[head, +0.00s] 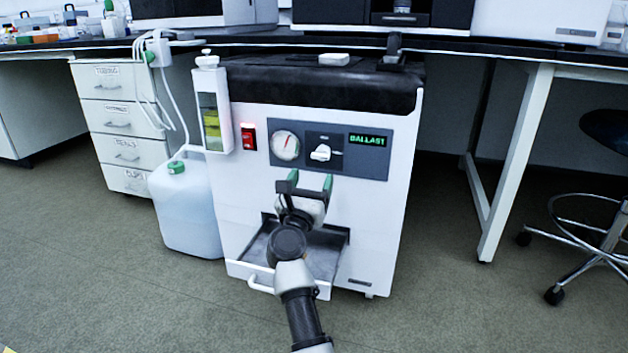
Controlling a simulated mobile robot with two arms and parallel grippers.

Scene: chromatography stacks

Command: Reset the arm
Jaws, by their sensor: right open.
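My right arm comes in from the bottom middle and reaches toward the front of a white pump cabinet (256,215). My right gripper (308,181) is open, its two green-tipped fingers apart, with nothing seen between them. It is in front of the cabinet, just below the dark control panel (357,173); whether it touches the front cannot be told. The panel has a round gauge (286,146), a white knob (321,153) and a green display reading BALLAST (367,141). A lit red switch (248,137) sits left of the panel. My left gripper is not in view.
A white jug with a green cap (190,215) stands on the floor at the cabinet's left. A drawer unit (118,128) is farther left. A white table leg (514,165) and a wheeled stool (590,245) are at the right. The front floor is clear.

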